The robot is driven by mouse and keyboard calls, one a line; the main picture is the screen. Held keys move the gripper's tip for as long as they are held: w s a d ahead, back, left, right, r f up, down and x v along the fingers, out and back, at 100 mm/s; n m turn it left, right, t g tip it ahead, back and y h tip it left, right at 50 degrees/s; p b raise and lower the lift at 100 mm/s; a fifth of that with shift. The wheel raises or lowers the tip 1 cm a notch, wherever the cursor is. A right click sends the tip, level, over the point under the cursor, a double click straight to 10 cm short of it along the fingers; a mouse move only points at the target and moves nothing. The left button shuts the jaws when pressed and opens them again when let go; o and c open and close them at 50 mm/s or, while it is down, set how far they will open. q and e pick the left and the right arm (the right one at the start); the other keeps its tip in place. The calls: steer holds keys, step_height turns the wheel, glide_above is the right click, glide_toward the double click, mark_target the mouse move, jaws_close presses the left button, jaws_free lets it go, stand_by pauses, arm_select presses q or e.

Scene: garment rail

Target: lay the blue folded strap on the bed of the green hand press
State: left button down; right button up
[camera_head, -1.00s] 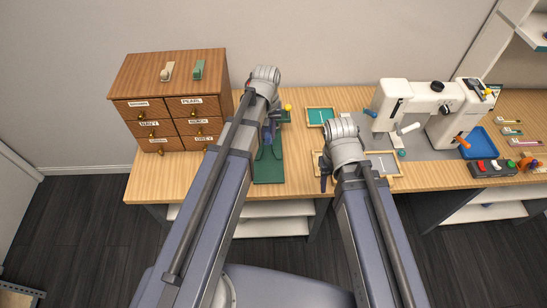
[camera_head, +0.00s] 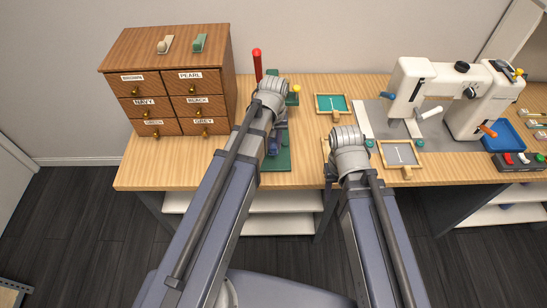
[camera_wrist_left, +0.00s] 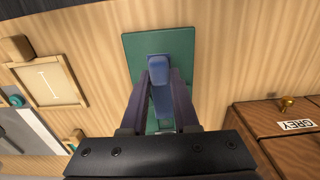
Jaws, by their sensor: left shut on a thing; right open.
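My left gripper (camera_wrist_left: 160,88) is shut on the blue folded strap (camera_wrist_left: 160,72), which hangs between its fingers. In the left wrist view the strap lies over the green bed plate of the hand press (camera_wrist_left: 178,40); I cannot tell whether it touches the plate. In the head view the press's green plate (camera_head: 281,164) shows below my left gripper (camera_head: 273,143), and my arm hides much of the press. A red lever (camera_head: 257,66) rises behind my left wrist. My right gripper (camera_head: 328,172) is open near the table's front edge, right of the press; its fingertips are partly hidden.
A wooden drawer cabinet (camera_head: 170,80) stands left of the press, close to my left arm. Small wooden frames (camera_head: 331,103) and a white sewing machine (camera_head: 440,95) stand to the right. Bare wooden tabletop (camera_head: 220,170) shows between cabinet and press.

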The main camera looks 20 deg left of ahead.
mark_target(273, 159)
arm_select(q)
steer(key=shift+f+b, duration=2.15)
steer(key=shift+f, duration=0.6)
steer(key=shift+f, duration=0.2)
steer(key=c, duration=0.7)
jaws_free()
steer(key=shift+r, duration=0.1)
steer(key=shift+o, duration=0.2)
step_height(273, 159, up, 12)
steer(key=p, duration=1.2)
steer(key=shift+r, duration=0.2)
steer(key=s+d+m+y, duration=0.1)
steer(key=s+d+m, duration=0.6)
steer(key=s+d, duration=0.3)
steer(key=s, duration=0.3)
